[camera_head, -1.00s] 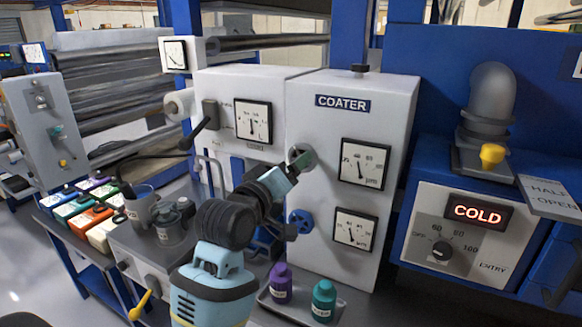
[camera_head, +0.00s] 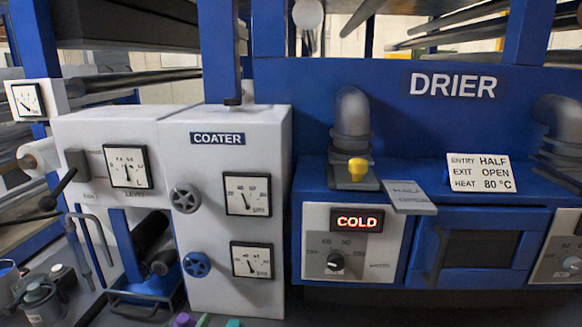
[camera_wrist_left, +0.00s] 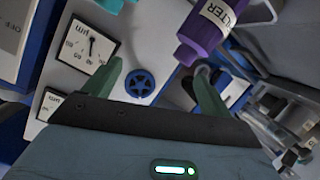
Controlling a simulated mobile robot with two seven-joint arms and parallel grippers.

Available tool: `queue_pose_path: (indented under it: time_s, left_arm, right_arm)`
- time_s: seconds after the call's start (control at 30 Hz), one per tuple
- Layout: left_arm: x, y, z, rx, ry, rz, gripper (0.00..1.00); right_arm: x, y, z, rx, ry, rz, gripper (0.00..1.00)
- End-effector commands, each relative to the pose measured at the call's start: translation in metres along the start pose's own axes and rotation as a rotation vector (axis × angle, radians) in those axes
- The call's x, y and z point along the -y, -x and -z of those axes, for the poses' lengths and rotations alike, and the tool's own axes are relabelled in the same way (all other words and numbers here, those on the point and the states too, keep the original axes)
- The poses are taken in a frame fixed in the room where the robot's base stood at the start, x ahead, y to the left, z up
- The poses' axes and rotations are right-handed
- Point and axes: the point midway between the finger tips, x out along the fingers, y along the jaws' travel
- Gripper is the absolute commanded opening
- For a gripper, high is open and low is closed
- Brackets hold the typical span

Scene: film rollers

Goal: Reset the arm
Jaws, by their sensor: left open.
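My left gripper (camera_wrist_left: 160,84) shows in the left wrist view with its two green fingers spread apart and nothing between them. The blue handwheel (camera_wrist_left: 140,82) of the coater lies behind the gap between the fingers. A purple bottle with a filter label (camera_wrist_left: 205,30) is close to the right-hand finger; I cannot tell whether they touch. In the head view my left arm is out of the picture, apart from perhaps a small green tip at the bottom edge. My right gripper is in neither view.
In the head view the white coater cabinet (camera_head: 215,275) has a grey handwheel (camera_head: 185,198) and a blue one (camera_head: 196,264). The drier (camera_head: 452,85) stands right of it, its display (camera_head: 357,220) reading COLD. Purple (camera_head: 183,320) and teal (camera_head: 233,323) bottle tops show at the bottom edge.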

Motion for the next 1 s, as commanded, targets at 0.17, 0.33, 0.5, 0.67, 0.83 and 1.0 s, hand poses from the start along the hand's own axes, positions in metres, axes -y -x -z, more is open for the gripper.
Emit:
queue_pose_path:
  time_s: [0.17, 0.33, 0.5, 0.67, 0.83, 1.0]
  left_arm:
    - [0.034, 0.037, -0.112, 0.146, -0.147, 0.029, 0.84]
    - [0.059, 0.092, -0.205, 0.275, -0.279, 0.025, 0.84]
    - [0.073, 0.150, -0.270, 0.378, -0.378, 0.003, 0.84]
    - [0.078, 0.182, -0.299, 0.428, -0.427, -0.016, 0.84]
    - [0.079, 0.190, -0.306, 0.439, -0.439, -0.021, 0.84]
    - [0.079, 0.190, -0.305, 0.439, -0.438, -0.020, 0.84]
  right_arm:
    - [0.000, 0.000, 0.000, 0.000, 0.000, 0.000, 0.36]
    - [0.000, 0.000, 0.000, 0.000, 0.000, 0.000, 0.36]
    - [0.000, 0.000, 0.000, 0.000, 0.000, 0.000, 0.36]
    - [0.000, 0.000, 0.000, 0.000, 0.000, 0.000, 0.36]
    - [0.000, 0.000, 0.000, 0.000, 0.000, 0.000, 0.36]
    - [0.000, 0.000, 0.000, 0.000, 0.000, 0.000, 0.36]
